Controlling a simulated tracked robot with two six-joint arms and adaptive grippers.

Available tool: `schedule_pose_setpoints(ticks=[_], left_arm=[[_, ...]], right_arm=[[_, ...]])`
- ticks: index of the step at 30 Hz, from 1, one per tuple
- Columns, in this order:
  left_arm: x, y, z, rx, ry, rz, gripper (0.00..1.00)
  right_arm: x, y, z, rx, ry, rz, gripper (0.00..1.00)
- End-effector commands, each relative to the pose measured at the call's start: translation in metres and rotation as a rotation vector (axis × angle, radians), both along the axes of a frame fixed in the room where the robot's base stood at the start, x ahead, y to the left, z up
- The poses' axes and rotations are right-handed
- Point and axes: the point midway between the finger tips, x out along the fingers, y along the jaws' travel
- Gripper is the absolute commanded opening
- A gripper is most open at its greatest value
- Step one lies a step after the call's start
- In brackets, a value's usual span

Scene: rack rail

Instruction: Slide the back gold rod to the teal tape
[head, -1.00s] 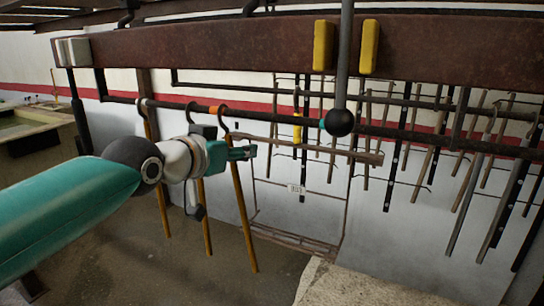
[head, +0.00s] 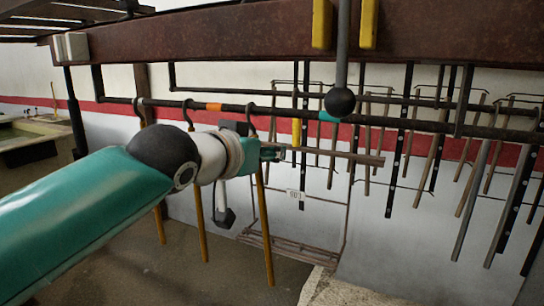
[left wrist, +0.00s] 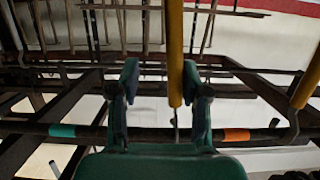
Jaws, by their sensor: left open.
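Several gold rods hang by dark hooks from a dark rail (head: 290,114). The rightmost gold rod (head: 265,235) hangs between the orange tape (head: 214,106) and the teal tape (head: 327,116), clear of both. My left gripper (head: 272,152) is at this rod's upper part. In the left wrist view my left gripper (left wrist: 160,70) is open, with the gold rod (left wrist: 175,50) between its fingers, nearer the right finger; I cannot tell if they touch. There, the teal tape (left wrist: 61,130) is left and the orange tape (left wrist: 236,135) right. My right gripper is not in view.
Two other gold rods (head: 200,225) (head: 160,225) hang to the left. A rusty beam (head: 200,43) runs above. More rods hang on racks behind. The rail between rod and teal tape looks clear.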

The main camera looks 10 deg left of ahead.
Motion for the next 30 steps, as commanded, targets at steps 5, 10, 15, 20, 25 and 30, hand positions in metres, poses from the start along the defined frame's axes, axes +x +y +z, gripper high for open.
schedule_pose_setpoints(ticks=[5,10,15,20,25,30], left_arm=[[0.0,0.0,0.0,0.0,0.0,0.0,0.46],[0.0,-0.002,0.0,0.0,0.001,-0.001,0.46],[-0.003,-0.011,-0.002,0.001,0.001,-0.004,0.46],[-0.008,-0.021,-0.002,0.0,0.0,-0.003,0.46],[-0.011,-0.033,-0.001,0.001,0.001,-0.003,0.46],[-0.016,-0.044,-0.001,0.001,0.001,-0.002,0.46]], right_arm=[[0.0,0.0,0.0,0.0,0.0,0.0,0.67],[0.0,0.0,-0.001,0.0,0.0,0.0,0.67],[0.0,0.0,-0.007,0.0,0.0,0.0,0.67],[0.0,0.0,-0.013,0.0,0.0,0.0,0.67],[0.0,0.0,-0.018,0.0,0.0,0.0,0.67],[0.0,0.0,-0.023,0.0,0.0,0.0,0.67]])
